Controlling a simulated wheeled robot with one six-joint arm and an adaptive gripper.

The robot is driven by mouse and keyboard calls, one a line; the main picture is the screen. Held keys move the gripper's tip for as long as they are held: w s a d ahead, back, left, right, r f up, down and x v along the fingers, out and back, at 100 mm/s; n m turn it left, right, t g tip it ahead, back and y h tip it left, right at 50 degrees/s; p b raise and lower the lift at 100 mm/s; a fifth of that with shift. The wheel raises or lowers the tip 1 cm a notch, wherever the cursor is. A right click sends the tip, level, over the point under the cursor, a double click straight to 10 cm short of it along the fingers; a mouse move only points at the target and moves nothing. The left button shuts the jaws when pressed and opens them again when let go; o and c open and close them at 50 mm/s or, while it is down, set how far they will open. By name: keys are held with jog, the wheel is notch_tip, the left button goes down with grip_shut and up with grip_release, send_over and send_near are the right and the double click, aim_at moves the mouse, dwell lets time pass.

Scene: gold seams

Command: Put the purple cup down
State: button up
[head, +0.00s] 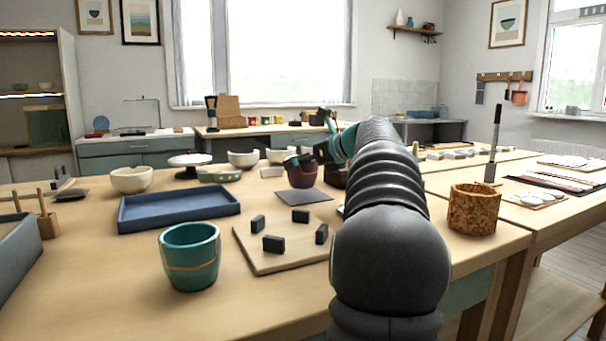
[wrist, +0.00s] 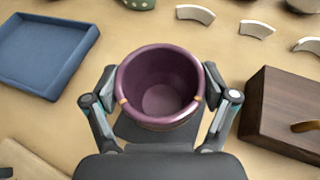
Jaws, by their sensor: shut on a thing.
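The purple cup (head: 302,176) is upright in my gripper, with its open mouth up; in the wrist view (wrist: 160,88) it is empty inside and has gold marks at its rim. My gripper (wrist: 160,98) is shut on it, with one finger on each side. In the head view my gripper (head: 299,162) is partly hidden behind the cup and my arm. A dark grey mat (head: 304,197) shows at the foot of the cup. I cannot tell whether the cup's base touches the mat or hangs just above it.
A blue tray (head: 180,222) lies left of the cup. A teal cup (head: 190,262) and a board (head: 262,255) with several dark blocks are nearer. A dark wooden box (wrist: 285,112) stands close to my gripper's right. Bowls (head: 243,160) stand behind; a cork pot (head: 473,210) is right.

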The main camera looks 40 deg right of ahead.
jog(key=shift+f, duration=1.05)
jog(key=shift+f, duration=0.15)
jog(key=o, duration=0.9)
jog(key=shift+s+r, duration=0.25)
jog(key=p+v, duration=0.1)
jog(key=v, duration=1)
jog(key=shift+s+r, duration=0.1)
jog(key=shift+s, duration=0.15)
